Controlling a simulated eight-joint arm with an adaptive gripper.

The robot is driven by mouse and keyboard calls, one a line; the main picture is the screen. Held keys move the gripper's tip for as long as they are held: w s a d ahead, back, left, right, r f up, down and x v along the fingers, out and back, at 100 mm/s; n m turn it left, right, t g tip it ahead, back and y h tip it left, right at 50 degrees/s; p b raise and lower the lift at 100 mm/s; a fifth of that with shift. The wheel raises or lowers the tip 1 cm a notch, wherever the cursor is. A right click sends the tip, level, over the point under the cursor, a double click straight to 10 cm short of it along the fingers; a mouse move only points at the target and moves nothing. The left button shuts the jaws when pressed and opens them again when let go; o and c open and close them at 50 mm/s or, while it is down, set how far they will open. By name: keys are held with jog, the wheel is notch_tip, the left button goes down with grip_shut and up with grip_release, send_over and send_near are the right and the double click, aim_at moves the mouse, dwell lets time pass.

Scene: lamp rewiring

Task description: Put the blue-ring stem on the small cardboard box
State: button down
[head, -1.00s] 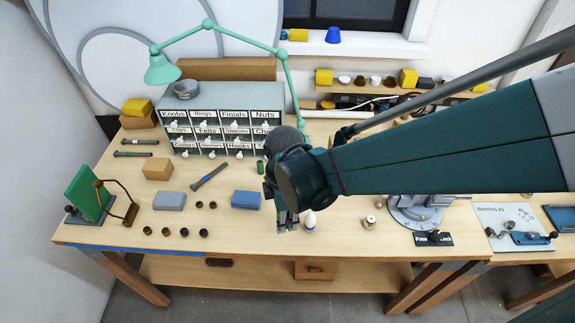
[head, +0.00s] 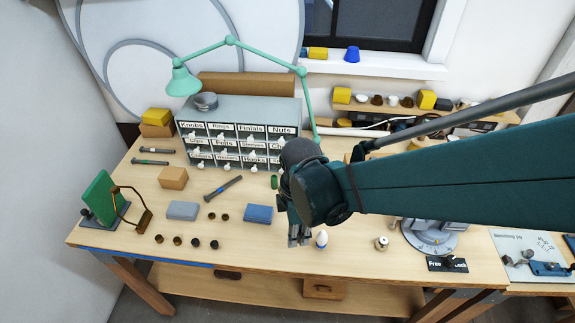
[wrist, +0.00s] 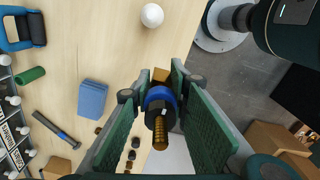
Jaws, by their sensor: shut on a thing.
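My gripper (head: 299,238) hangs near the front edge of the bench in the head view. In the wrist view its green-padded fingers (wrist: 160,112) are shut on the blue-ring stem (wrist: 161,139), which has a blue band, a dark collar and a brass threaded end pointing toward the camera. The stem cannot be made out in the head view. The small cardboard box (head: 173,178) stands on the left of the bench, apart from my gripper and well to its left. It also shows at the lower left of the wrist view (wrist: 57,169).
The drawer cabinet (head: 240,112) stands behind.

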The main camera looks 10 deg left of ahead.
jog(key=w+a+r, duration=0.4)
jog(key=w+a, duration=0.6)
jog(key=a, duration=0.2)
notch_tip(320, 180, up, 2)
jog(key=p, duration=0.3)
send_over(171, 173)
jog(key=shift+r, duration=0.15)
jog(key=shift+f, duration=3.1)
jog(key=shift+f, duration=0.15)
jog(key=shift+d+f, duration=0.1)
jog(key=shift+f, duration=1.65)
